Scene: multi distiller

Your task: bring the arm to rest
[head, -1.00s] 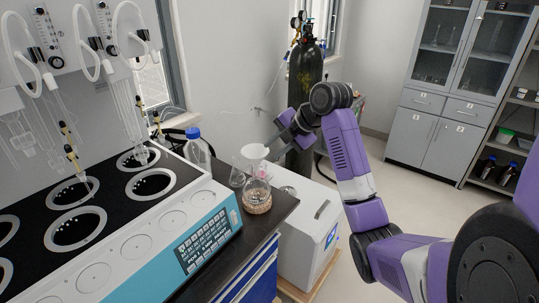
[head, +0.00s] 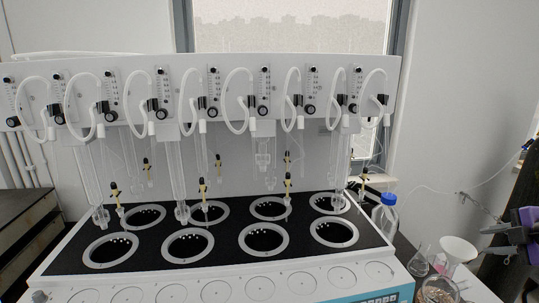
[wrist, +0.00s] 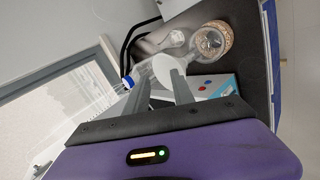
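My gripper (head: 488,240) is at the right edge of the head view, beside a white funnel (head: 458,249). In the wrist view the two grey fingers of my gripper (wrist: 161,82) stand apart with nothing held between them. The funnel (wrist: 168,68) shows beyond the fingertips there. Most of my arm is outside the head view.
The multi distiller (head: 225,277) fills much of the head view. A blue-capped bottle (head: 384,217) stands at its right end. Glass flasks, one a round flask on a cork ring (wrist: 212,40), stand close to my gripper. A window (head: 290,60) is behind.

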